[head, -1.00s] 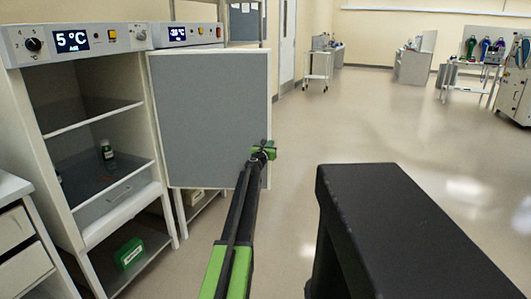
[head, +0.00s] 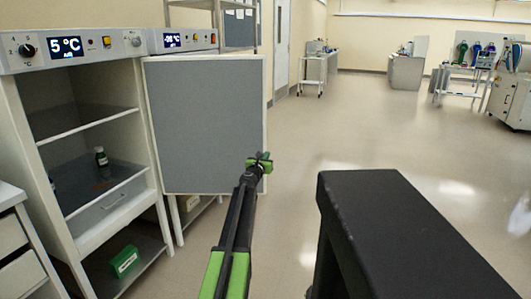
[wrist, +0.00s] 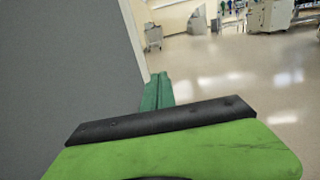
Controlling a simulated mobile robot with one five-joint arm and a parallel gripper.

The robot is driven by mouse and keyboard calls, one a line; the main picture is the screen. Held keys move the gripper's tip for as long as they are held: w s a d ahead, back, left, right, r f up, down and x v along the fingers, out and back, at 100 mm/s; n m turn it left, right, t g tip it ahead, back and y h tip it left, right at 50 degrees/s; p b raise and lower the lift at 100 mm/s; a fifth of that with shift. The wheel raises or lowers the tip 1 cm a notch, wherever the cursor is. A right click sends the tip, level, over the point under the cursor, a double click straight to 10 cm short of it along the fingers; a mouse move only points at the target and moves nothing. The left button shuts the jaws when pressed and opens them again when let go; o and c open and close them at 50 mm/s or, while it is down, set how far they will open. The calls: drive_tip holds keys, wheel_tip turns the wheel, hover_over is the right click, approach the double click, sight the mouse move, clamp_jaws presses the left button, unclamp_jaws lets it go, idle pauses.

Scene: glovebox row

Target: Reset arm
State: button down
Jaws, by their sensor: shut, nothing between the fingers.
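My gripper (head: 260,161) is at the end of my outstretched green and black arm, in the middle of the head view. It is shut and empty. In the picture it overlaps the lower right edge of the open grey cabinet door (head: 205,120); I cannot tell whether it touches. In the wrist view the green gripper (wrist: 157,92) shows with the grey door (wrist: 60,70) close on its left.
The open cabinet (head: 95,65) reads 5 °C and holds a dark bottle (head: 102,157) on a shelf. A green box (head: 124,261) lies on its bottom shelf. A second cabinet (head: 181,40) stands behind the door. Open floor (head: 370,130) lies to the right.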

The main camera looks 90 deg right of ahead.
drive_tip(key=a, duration=0.6)
drive_tip(key=shift+a, duration=0.25)
